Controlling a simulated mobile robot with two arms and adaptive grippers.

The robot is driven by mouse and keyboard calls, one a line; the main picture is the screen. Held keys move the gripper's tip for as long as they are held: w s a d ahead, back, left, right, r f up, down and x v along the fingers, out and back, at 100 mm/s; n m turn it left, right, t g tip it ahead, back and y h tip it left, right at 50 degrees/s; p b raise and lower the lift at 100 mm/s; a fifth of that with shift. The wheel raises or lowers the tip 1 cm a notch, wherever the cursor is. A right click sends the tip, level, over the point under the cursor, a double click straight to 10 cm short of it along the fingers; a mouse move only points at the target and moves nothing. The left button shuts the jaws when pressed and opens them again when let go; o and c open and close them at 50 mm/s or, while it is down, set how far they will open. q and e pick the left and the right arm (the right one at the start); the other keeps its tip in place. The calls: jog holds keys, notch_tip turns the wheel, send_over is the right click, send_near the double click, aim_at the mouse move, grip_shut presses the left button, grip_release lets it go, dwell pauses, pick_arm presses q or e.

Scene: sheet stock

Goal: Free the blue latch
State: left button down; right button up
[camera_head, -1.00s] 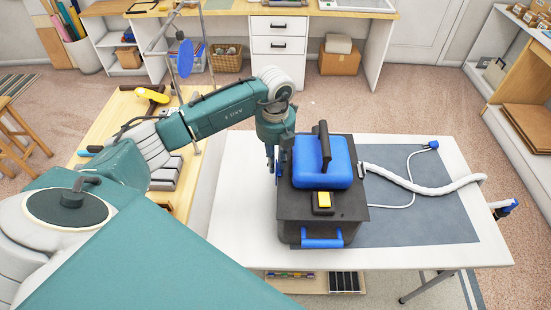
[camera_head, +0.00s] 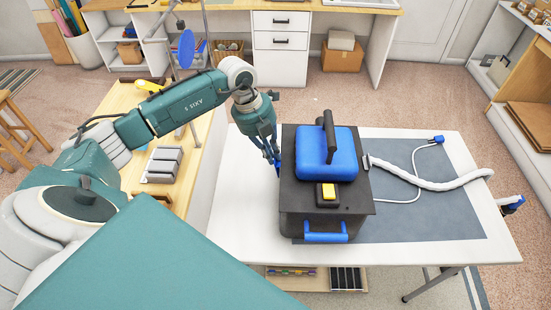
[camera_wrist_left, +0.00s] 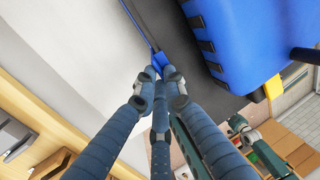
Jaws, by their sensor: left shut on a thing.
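A dark box-shaped machine (camera_head: 300,205) stands on the white table. It has a raised blue lid (camera_head: 312,165) with a black handle, a yellow switch (camera_head: 329,191) and a blue bar (camera_head: 326,238) on its front. My left gripper (camera_head: 274,158) is at the machine's left side, with its arm coming from the left. In the left wrist view, the fingers (camera_wrist_left: 160,78) are closed around a small blue piece, the blue latch (camera_wrist_left: 170,74), at the machine's edge. The fingers hide part of the latch. My right gripper is not in view.
A white hose (camera_head: 430,183) and a thin cord with a blue plug (camera_head: 438,139) lie on the grey mat (camera_head: 430,218) right of the machine. A wooden bench (camera_head: 140,205) with grey blocks (camera_head: 164,164) is at the left. The white table (camera_head: 245,210) is bare left of the machine.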

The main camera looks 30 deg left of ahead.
pick_arm(q)
jog(key=s+a+f+t+h+b, duration=0.1)
jog(key=a+f+t+h+b, duration=0.1)
jog(key=f+h+b, duration=0.3)
jog(key=s+a+f+t+h+b, duration=0.2)
jog(key=a+f+t+h+b, duration=0.1)
jog(key=b, duration=0.8)
jog(key=shift+s+a+f+t+h+b, duration=0.2)
jog(key=shift+s+f+t+h+b, duration=0.15)
jog(key=shift+f+t+h, duration=0.65)
jog(key=c, duration=2.2)
grip_release()
jog(key=shift+r+g, duration=0.2)
jog(key=shift+g, duration=0.1)
jog(key=shift+o, duration=0.2)
jog(key=v, duration=1.2)
jog(key=shift+a, duration=0.15)
